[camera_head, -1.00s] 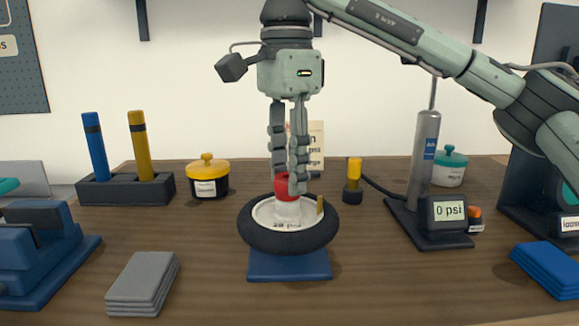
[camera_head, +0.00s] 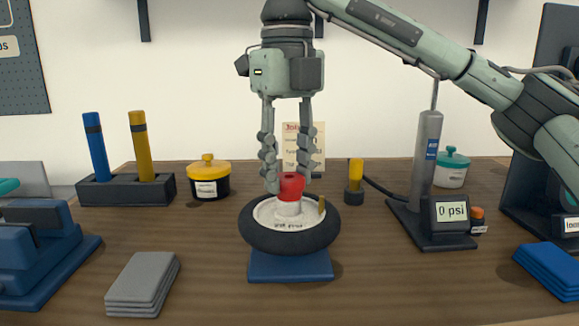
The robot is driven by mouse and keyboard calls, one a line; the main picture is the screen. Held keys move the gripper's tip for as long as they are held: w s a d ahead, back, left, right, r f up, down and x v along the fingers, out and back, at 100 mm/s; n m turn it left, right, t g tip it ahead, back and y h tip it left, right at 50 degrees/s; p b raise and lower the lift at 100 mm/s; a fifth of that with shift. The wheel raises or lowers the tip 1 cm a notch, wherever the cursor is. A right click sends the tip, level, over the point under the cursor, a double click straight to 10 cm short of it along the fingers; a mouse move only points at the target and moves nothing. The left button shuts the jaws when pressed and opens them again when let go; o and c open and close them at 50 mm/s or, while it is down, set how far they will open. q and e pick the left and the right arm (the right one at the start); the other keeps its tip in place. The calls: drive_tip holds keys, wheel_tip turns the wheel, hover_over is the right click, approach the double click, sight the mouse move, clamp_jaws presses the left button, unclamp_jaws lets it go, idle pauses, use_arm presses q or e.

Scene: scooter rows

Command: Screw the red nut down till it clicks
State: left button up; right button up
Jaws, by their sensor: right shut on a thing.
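The red nut (camera_head: 291,187) sits upright on the white hub (camera_head: 289,212) in the middle of a small black tyre (camera_head: 258,236). The wheel lies flat on a blue stand (camera_head: 290,266). My right gripper (camera_head: 287,185) points straight down from above, with one finger on each side of the nut, shut on it. Part of the nut's left side is hidden by a finger. A brass-coloured valve stem (camera_head: 321,205) stands on the hub to the right. My left gripper is not in view.
A gauge reading 0 psi (camera_head: 451,211) and a pump (camera_head: 427,145) stand to the right. A yellow-topped fitting (camera_head: 355,175) stands behind the wheel's right. Grey pads (camera_head: 143,280) lie front left. A yellow-lidded pot (camera_head: 208,178) is behind left. The front middle of the bench is clear.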

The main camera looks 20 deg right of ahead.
drive_tip(key=shift+w+a+r, duration=0.1)
drive_tip(key=shift+w+r, duration=0.05)
drive_tip(key=shift+w, duration=0.05)
drive_tip(key=o, duration=1.2)
drive_tip(key=shift+a, duration=0.1)
wheel_tip(320, 180, up, 12)
